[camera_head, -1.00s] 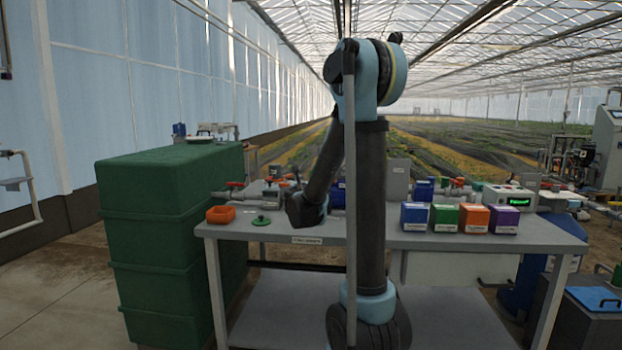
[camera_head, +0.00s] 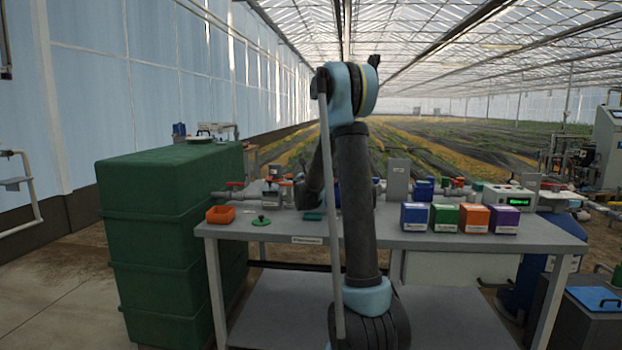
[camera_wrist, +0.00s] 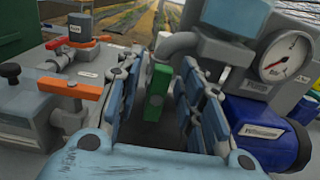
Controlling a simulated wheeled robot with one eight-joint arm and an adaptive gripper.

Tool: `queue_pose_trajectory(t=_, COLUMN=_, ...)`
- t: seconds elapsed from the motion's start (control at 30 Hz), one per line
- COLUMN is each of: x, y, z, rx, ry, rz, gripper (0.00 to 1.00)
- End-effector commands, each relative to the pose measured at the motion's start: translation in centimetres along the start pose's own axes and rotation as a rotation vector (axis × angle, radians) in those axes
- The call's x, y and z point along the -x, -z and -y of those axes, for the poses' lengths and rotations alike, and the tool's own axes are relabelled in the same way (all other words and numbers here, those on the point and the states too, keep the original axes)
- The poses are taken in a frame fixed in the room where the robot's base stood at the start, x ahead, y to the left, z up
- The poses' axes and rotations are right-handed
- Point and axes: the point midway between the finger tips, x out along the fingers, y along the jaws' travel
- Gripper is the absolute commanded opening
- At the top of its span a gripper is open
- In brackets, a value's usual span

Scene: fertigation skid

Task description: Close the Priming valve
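In the wrist view, a green upright valve handle (camera_wrist: 158,82) stands in front of a grey elbow pipe (camera_wrist: 178,42). I cannot read a label that marks it as the Priming valve. My gripper (camera_wrist: 162,75) is open, with its blue-padded fingers to the left and right of the green handle. A dark gap shows between the handle and the right finger; contact on the left side cannot be told. In the head view, my gripper and this handle are hidden behind my arm.
Orange-handled valves (camera_wrist: 70,87) on pipes stand left of my gripper. A pressure gauge (camera_wrist: 285,55) and a blue pump motor (camera_wrist: 262,130) are close on the right. The bench (camera_head: 450,238) also holds an orange tray (camera_head: 220,215), a green disc (camera_head: 261,220) and several coloured boxes (camera_head: 473,217).

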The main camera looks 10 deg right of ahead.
Motion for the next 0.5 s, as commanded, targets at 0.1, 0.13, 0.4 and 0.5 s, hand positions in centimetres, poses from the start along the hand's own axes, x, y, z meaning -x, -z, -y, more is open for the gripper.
queue_pose_trajectory(t=0.1, x=-0.28, y=0.00, z=0.00, rx=0.000, ry=0.000, rz=0.000, gripper=0.35)
queue_pose_trajectory(t=0.13, x=-0.29, y=0.00, z=0.00, rx=0.000, ry=0.000, rz=0.000, gripper=0.35)
queue_pose_trajectory(t=0.4, x=-0.25, y=-0.01, z=-0.02, rx=0.000, ry=0.000, rz=0.000, gripper=0.15)
queue_pose_trajectory(t=0.5, x=-0.25, y=-0.01, z=-0.03, rx=0.000, ry=0.000, rz=0.000, gripper=0.00)
